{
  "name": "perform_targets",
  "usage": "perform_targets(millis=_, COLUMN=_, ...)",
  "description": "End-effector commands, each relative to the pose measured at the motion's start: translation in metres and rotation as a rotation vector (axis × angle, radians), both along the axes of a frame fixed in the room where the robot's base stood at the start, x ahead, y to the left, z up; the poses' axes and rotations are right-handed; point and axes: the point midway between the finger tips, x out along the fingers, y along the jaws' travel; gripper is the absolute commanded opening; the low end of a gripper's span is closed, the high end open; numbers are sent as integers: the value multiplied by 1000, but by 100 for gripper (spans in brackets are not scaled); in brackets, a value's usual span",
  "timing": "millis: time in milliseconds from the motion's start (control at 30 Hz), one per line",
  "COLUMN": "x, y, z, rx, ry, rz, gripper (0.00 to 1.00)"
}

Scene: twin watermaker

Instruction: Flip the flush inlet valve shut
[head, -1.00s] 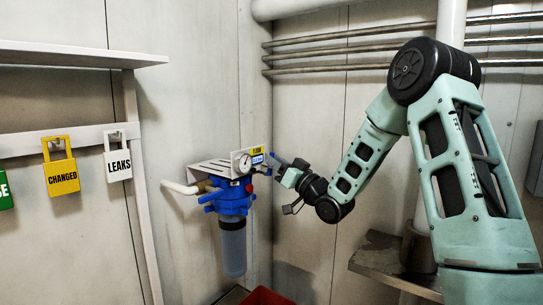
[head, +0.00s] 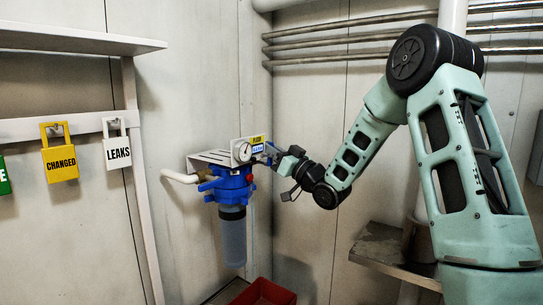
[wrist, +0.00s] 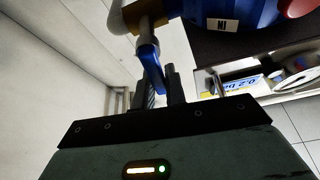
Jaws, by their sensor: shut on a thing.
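The flush inlet valve shows in the wrist view as a blue lever (wrist: 149,62) on a metal stem beside the blue filter head (wrist: 230,12), which is marked "IN". My gripper (wrist: 161,88) is shut on this lever, with one dark finger on each side. There the held lever is mostly hidden by the fingers.
A white pipe (head: 181,177) joins at left. A red bin (head: 264,292) stands below. A metal ledge (head: 385,255) is at right; padlock tags hang left.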

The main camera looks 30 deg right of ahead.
Motion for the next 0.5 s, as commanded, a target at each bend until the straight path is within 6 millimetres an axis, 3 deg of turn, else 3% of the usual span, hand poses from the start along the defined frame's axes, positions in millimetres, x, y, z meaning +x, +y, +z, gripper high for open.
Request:
perform_targets(millis=200, x=-2, y=5, z=-3, rx=-114, ry=-44, rz=-1, gripper=0)
perform_targets(millis=500, x=-2, y=6, z=0, rx=-133, ry=-49, rz=0, gripper=0)
